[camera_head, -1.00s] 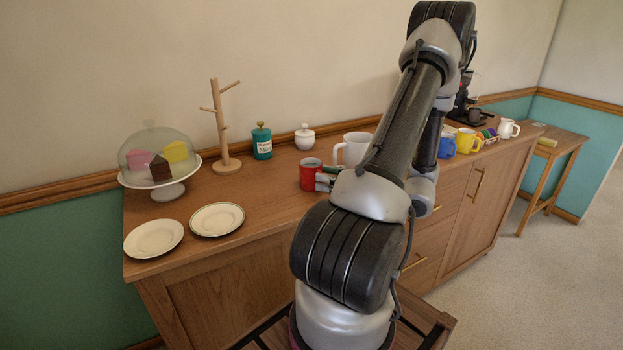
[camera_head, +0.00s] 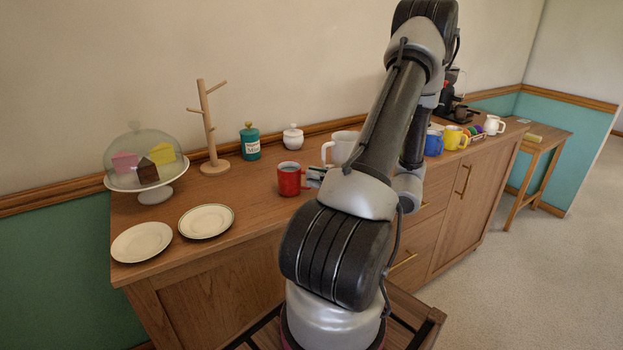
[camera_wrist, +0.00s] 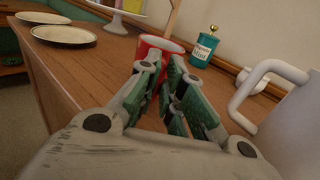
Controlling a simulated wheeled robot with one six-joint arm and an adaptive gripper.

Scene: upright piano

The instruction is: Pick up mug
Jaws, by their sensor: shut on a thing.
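A red mug (camera_head: 289,180) is upright at the front of the wooden counter (camera_head: 255,208). My gripper (camera_head: 306,177) reaches it from the right, and its fingers are shut on the mug's near side. In the wrist view the two green-padded fingers (camera_wrist: 164,66) meet the red mug (camera_wrist: 146,44), whose rim shows just beyond them. The fingers hide the gripped part, probably the handle. I cannot tell whether the mug's base touches the counter.
A large white mug (camera_head: 342,147) stands close behind my gripper. A teal canister (camera_head: 250,142), a white lidded pot (camera_head: 292,138) and a wooden mug tree (camera_head: 213,140) stand at the back. Two plates (camera_head: 206,222) and a domed cake stand (camera_head: 152,190) are left.

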